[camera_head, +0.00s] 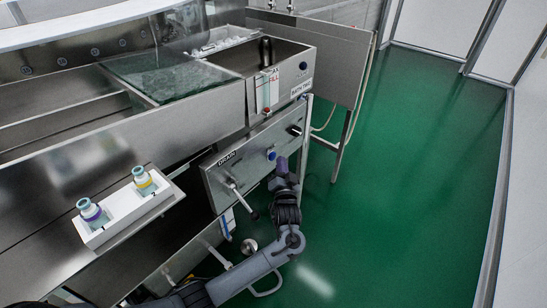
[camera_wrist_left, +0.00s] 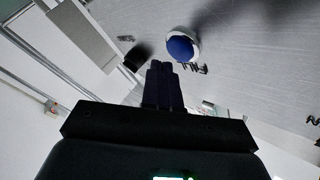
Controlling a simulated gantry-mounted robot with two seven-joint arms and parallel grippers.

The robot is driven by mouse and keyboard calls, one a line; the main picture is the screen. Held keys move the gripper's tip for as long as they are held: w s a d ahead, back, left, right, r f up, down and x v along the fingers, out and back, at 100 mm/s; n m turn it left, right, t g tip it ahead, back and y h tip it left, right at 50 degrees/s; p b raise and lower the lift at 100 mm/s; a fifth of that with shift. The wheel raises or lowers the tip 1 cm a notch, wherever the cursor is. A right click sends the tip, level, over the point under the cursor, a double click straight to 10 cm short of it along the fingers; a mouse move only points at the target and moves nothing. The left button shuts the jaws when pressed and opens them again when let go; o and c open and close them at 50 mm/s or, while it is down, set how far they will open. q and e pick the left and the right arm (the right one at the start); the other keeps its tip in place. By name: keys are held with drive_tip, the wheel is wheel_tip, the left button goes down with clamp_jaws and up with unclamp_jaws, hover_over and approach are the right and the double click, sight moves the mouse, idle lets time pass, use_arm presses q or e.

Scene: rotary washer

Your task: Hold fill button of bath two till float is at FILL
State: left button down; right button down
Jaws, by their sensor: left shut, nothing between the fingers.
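The blue fill button (camera_head: 271,155) sits in a pale ring on the steel front panel. It also shows in the left wrist view (camera_wrist_left: 181,48). My left gripper (camera_head: 281,163) is shut and empty just in front of the panel, right beside the button. In the left wrist view its closed fingertips (camera_wrist_left: 160,66) point toward the panel, slightly below and left of the button; I cannot tell whether they touch it. A white gauge (camera_head: 266,90) with red FILL lettering stands above on the bath two front. A small red spot shows near its lower end; the float's level is too small to read. My right gripper is not in view.
A black knob (camera_head: 295,130) sits right of the button, and a drain lever (camera_head: 238,193) sticks out at the left. A white holder (camera_head: 128,208) with two bottles stands on the left counter. The green floor (camera_head: 400,190) at the right is clear.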

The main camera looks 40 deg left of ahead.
use_arm(q)
drive_tip(key=shift+a, duration=0.15)
drive_tip(key=shift+a+p, duration=0.3)
